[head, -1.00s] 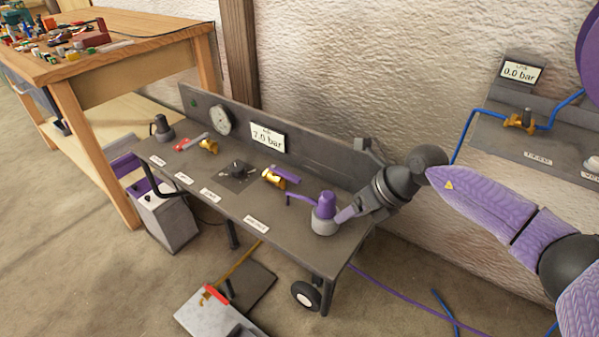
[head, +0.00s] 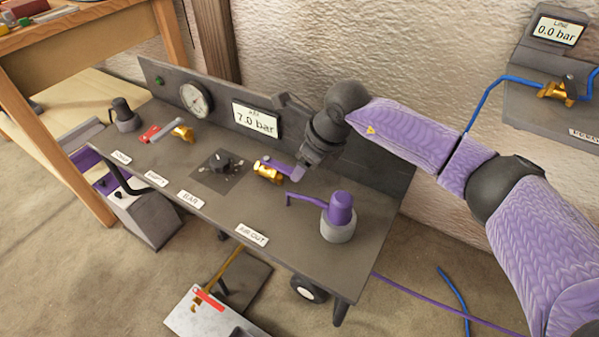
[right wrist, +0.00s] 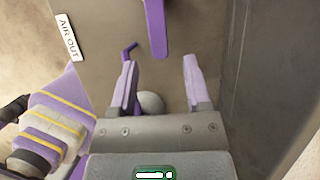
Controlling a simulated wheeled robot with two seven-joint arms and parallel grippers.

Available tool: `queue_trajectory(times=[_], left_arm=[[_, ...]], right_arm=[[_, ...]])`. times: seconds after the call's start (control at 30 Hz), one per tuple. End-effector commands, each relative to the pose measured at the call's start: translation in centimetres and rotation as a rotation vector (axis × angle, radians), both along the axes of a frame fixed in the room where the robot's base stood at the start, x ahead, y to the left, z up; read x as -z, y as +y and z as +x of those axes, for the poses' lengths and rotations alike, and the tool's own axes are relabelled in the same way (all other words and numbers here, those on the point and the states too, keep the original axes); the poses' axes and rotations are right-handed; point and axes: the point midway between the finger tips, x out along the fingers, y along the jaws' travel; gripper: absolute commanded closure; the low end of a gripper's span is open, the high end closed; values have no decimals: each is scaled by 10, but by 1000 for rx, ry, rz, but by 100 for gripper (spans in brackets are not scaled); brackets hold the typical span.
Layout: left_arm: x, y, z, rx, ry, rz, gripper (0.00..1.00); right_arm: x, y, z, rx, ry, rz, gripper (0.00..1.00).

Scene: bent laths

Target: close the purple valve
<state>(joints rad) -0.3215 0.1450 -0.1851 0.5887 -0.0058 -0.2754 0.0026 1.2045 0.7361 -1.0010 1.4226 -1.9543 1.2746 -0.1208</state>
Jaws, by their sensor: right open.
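The purple valve has a brass body (head: 268,173) and a flat purple lever (head: 286,168). It sits on the dark bench top, right of the black knob, and its lever looks roughly in line with the body. My right gripper (head: 306,172) is close to the lever's free end in the head view. In the right wrist view the gripper (right wrist: 160,62) is open, its two purple fingers apart. The purple lever (right wrist: 155,25) lies ahead, its end near the gap between the fingertips; contact cannot be told. My left gripper is not in view.
A purple-capped fitting (head: 340,208) with a thin side arm stands close by on the right of the bench. A red-handled brass valve (head: 182,132) is to the left. A gauge plate (head: 255,119) reading 7.0 bar stands behind.

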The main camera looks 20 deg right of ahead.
Motion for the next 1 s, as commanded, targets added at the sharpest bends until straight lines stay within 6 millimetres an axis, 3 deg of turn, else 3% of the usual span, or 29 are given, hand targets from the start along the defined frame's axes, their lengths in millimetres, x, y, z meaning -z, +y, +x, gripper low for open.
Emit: queue_trajectory(times=[0.03,0.1,0.4,0.7,1.0], left_arm=[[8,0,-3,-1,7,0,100],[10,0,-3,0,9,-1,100],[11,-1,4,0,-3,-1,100],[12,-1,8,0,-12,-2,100],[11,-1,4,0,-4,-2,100]], right_arm=[[13,2,2,0,4,1,38],[17,4,5,0,2,1,38],[17,5,6,0,-2,1,38],[17,4,6,1,-1,2,100],[17,4,6,1,-1,1,100]])
